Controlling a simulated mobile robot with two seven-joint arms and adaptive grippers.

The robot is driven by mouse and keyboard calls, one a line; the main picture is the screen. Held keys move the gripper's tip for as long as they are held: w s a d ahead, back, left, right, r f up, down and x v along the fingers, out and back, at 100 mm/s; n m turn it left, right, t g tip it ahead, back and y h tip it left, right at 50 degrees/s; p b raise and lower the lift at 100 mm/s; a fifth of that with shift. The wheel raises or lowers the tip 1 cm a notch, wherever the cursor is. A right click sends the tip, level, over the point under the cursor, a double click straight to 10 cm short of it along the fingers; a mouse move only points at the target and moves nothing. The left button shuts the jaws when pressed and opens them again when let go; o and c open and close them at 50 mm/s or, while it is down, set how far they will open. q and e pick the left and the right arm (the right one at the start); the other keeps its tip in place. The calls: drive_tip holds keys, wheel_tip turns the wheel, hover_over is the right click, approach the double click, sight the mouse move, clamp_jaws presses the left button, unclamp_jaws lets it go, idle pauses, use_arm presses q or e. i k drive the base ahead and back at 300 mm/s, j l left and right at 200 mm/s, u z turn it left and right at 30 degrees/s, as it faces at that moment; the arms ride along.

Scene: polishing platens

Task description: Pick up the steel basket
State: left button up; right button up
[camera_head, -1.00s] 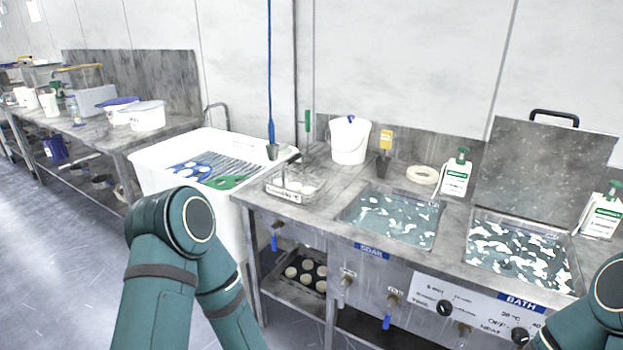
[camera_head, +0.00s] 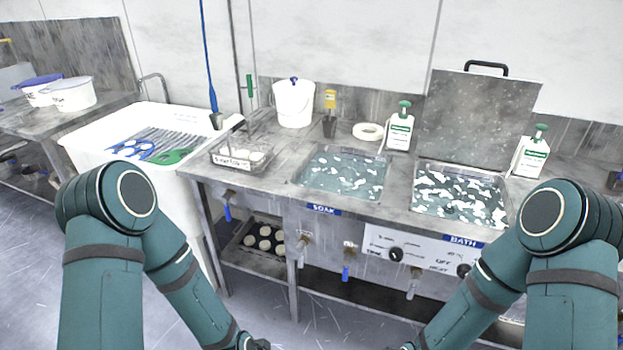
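The steel basket (camera_head: 238,162) stands on the steel counter, left of the soak bath. It is a wire basket with a tall handle, a label on its front and pale round pieces inside. Both my arms reach down in the foreground, and their far ends run to the bottom edge of the picture.
The soak bath (camera_head: 342,172) and the heated bath (camera_head: 459,194) hold liquid with white patches. A white bucket (camera_head: 294,104), pump bottles (camera_head: 400,130) and a raised lid (camera_head: 478,118) stand behind. A white sink (camera_head: 90,150) is left. A tray of round pieces (camera_head: 265,237) sits below.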

sight(231, 161)
drive_tip(key=i+j+z, duration=0.25)
drive_tip(key=j, duration=0.55)
drive_tip(key=i+j+z, duration=0.1)
drive_tip(key=j+z, duration=0.2)
drive_tip(key=j, duration=0.5)
drive_tip(key=j+z, duration=0.25)
drive_tip(key=j, duration=0.55)
